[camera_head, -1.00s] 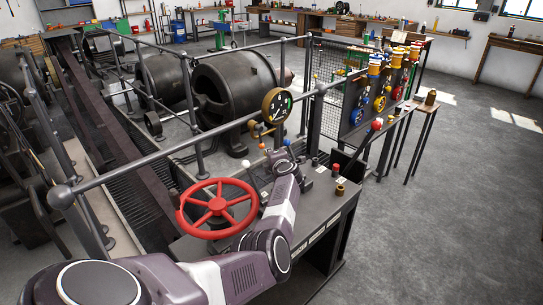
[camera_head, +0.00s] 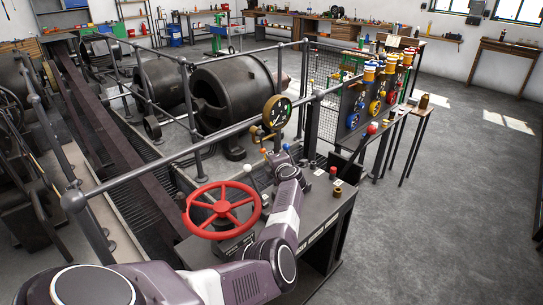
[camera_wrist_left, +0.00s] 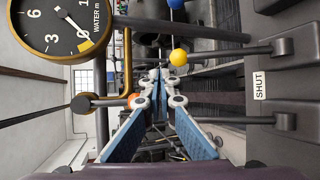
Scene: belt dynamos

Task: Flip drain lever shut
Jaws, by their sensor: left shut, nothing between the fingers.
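Several levers with ball knobs stand on the dark console (camera_head: 325,212). I cannot tell which is the drain lever. An orange knob (camera_head: 263,150) and a blue knob (camera_head: 286,147) show beside my left gripper (camera_head: 277,150). In the left wrist view, the gripper (camera_wrist_left: 158,76) is shut and empty. There, the orange-knobbed lever (camera_wrist_left: 137,101) is close beside the left finger, partly hidden by it. The yellow-knobbed lever (camera_wrist_left: 180,57) is just right of the fingertips, and the blue knob (camera_wrist_left: 176,3) is at the top edge. A "SHUT" label (camera_wrist_left: 259,86) lies by the lever bases. Contact is unclear.
A red handwheel (camera_head: 222,209) stands on the console left of my forearm. A round water gauge (camera_head: 277,112) rises behind the gripper, and a railing (camera_head: 170,160) runs behind the console. A red-knobbed lever (camera_head: 371,129) stands to the right. The floor at right is clear.

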